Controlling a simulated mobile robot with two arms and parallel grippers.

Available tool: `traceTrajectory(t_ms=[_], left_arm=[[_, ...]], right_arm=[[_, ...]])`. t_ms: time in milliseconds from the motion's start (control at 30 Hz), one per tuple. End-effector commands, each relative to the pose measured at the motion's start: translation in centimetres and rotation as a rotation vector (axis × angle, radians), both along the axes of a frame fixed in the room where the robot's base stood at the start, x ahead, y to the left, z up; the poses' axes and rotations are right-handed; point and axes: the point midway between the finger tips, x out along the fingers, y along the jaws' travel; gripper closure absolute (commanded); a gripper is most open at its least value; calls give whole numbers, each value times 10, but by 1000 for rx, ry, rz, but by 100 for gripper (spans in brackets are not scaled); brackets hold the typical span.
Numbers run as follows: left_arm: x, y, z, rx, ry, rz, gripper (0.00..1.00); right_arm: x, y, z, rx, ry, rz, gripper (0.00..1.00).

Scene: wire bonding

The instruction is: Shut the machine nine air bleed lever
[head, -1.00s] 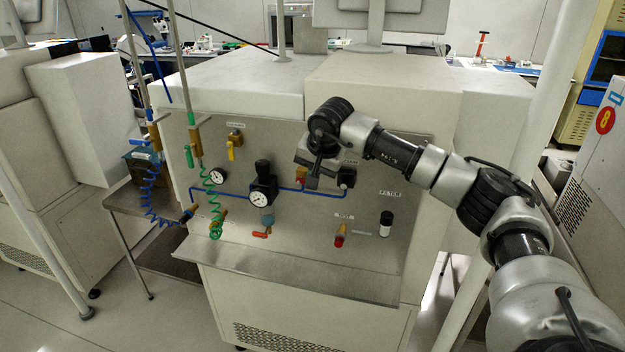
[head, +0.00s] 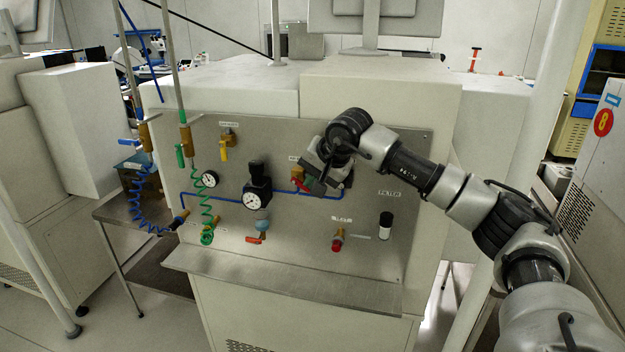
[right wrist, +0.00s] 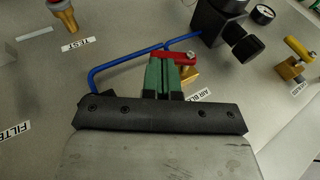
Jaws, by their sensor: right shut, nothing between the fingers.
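The air bleed valve is a brass body (right wrist: 190,75) with a red lever (right wrist: 172,58), beside a partly covered "AIR BL…" label (right wrist: 195,94). In the right wrist view the lever points left from the valve, roughly along the blue pipe. My right gripper (right wrist: 163,62) is shut and empty, its green fingertips overlapping the lever; I cannot tell whether they touch it. In the head view the red lever (head: 298,183) shows just left of my right gripper (head: 312,185), which hides part of the valve. My left gripper is not in view.
A black regulator with a gauge (head: 256,190) stands left of the valve, joined by blue pipe (head: 225,202). A red test valve (head: 337,243) and filter (head: 385,226) are lower right. A yellow-handled valve (head: 225,146) is upper left. A metal ledge (head: 290,280) juts out below the panel.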

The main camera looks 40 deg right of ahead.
Motion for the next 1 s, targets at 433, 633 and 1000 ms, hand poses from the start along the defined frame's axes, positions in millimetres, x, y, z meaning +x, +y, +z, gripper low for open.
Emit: traceTrajectory(t_ms=[433,633,1000], left_arm=[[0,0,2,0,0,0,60],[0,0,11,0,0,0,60],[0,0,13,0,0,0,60]], right_arm=[[0,0,3,0,0,0,100],[0,0,13,0,0,0,100],[0,0,16,0,0,0,100]])
